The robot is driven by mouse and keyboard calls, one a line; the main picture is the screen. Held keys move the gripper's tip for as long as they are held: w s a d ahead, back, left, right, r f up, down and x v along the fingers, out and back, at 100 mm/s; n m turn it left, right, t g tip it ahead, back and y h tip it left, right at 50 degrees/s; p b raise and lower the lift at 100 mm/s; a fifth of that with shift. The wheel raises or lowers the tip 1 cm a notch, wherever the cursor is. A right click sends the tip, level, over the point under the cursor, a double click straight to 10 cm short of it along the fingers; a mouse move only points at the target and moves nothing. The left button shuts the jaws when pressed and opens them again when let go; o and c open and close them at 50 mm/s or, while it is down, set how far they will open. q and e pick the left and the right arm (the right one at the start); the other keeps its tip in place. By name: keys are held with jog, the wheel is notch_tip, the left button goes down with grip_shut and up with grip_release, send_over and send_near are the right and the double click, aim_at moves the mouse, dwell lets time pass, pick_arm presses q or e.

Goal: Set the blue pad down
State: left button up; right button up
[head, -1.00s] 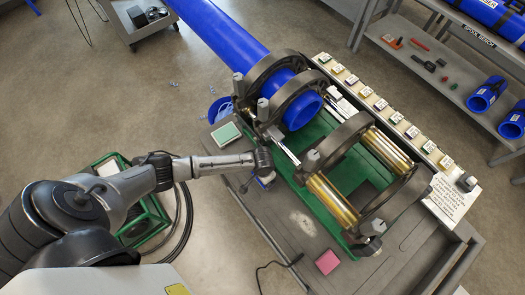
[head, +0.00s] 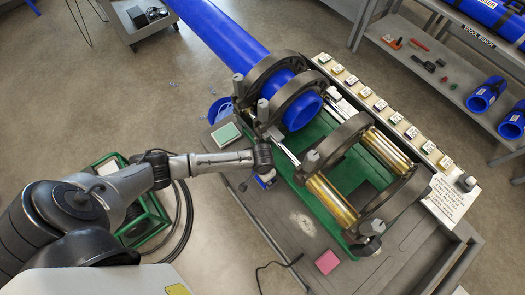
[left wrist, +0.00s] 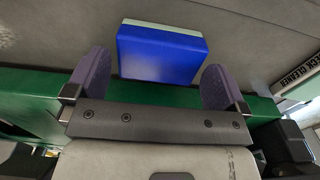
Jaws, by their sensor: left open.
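The blue pad (head: 267,181) lies on the grey cart top by the left edge of the green base, partly hidden under my left gripper (head: 264,168) in the head view. In the left wrist view the pad (left wrist: 158,55) shows a blue face and a pale green strip along its far side. The purple-grey fingers of my left gripper (left wrist: 157,72) stand apart, one at each side of the pad, with gaps visible. My right gripper is not in view.
A pale green pad (head: 226,133) and a pink pad (head: 327,262) lie on the cart (head: 295,225). The green fusion base (head: 310,150) carries dark clamp rings, a blue pipe (head: 225,35) and brass-coloured cylinders (head: 332,201). A row of labelled blocks lines the far edge.

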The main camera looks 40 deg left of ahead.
pick_arm(q)
notch_tip(320, 180, up, 10)
jog(key=f, duration=0.1)
jog(key=s+d+r+m+t+h, duration=0.2)
jog(key=s+d, duration=0.5)
jog(key=s, duration=0.1)
jog(key=s+a+r+y, duration=0.1)
jog(key=s+a+r, duration=0.1)
jog(key=s, duration=0.3)
jog(key=s+a+r+n+t, duration=0.1)
jog(key=s+a+r, duration=0.1)
jog(key=s, duration=0.3)
jog(key=shift+s+a+r+n+t+y+p, duration=0.3)
jog(key=shift+a+r+y, duration=0.1)
jog(key=shift+r, duration=0.35)
